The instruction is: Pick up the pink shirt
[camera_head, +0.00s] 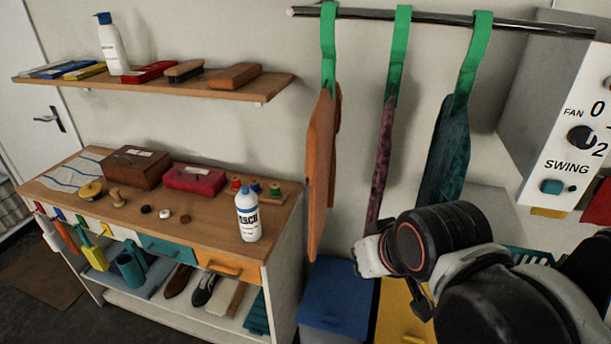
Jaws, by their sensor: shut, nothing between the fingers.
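Three garments hang from green hangers on a metal rail. The middle garment (383,155) is narrow, dark mauve-pink and seen nearly edge-on; it is the nearest match to the pink shirt. An orange garment (321,165) hangs to its left and a dark teal one (446,150) to its right. My gripper (372,256) is at the lower right, by the bottom end of the mauve-pink garment in the picture. It is shut and empty. Its fingertips are small and partly hidden by my wrist. I cannot tell whether it touches the cloth.
The metal rail (440,17) runs across the top right. A white panel (575,130) marked FAN and SWING stands at the right. Blue (336,298) and yellow (398,318) boxes are below the garments. A wooden workbench (205,215) with boxes and a bottle stands left.

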